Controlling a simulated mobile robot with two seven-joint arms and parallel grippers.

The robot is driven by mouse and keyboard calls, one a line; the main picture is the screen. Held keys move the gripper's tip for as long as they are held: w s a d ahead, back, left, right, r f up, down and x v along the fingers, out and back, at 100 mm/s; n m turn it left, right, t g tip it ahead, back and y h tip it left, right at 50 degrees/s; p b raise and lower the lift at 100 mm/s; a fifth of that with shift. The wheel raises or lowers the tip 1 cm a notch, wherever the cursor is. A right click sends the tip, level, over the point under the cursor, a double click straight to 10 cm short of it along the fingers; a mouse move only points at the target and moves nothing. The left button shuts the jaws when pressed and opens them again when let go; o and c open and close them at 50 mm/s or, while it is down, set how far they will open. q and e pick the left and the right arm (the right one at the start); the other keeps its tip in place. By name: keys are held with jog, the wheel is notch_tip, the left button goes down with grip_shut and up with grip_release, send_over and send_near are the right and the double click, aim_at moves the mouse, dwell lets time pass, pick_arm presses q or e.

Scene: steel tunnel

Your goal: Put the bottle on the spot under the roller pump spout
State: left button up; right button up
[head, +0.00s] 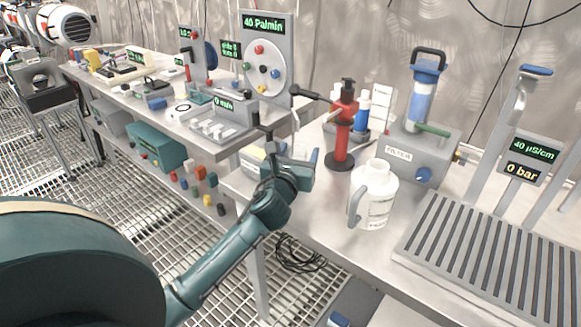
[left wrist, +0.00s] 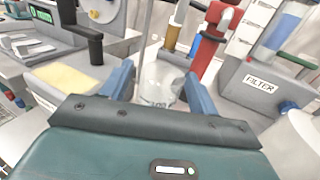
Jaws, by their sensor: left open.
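A clear vessel (left wrist: 160,82) with faint markings shows between the two blue fingers of my left gripper (left wrist: 160,73) in the left wrist view. The fingers are open, and I cannot tell if they touch it. In the head view the left gripper (head: 300,155) is over the near bench edge and hides the vessel. A white jug-like bottle (head: 378,207) with a handle and label stands upright to its right, apart from it. The roller pump (head: 281,45) has a round disc with coloured rollers and a "40" display. I cannot make out its spout or the spot surely.
A red post (head: 342,137) on a dark base stands behind the white bottle. The grey filter box (head: 433,147) is right of it, then a slatted drain rack (head: 485,262). A tray with a yellow pad (left wrist: 70,80) lies left of the fingers. Bare bench lies in front.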

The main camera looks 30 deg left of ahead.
pick_arm(q)
jog(key=v, duration=1)
jog(key=shift+s+d+r, duration=0.1)
jog(key=shift+s, duration=0.2)
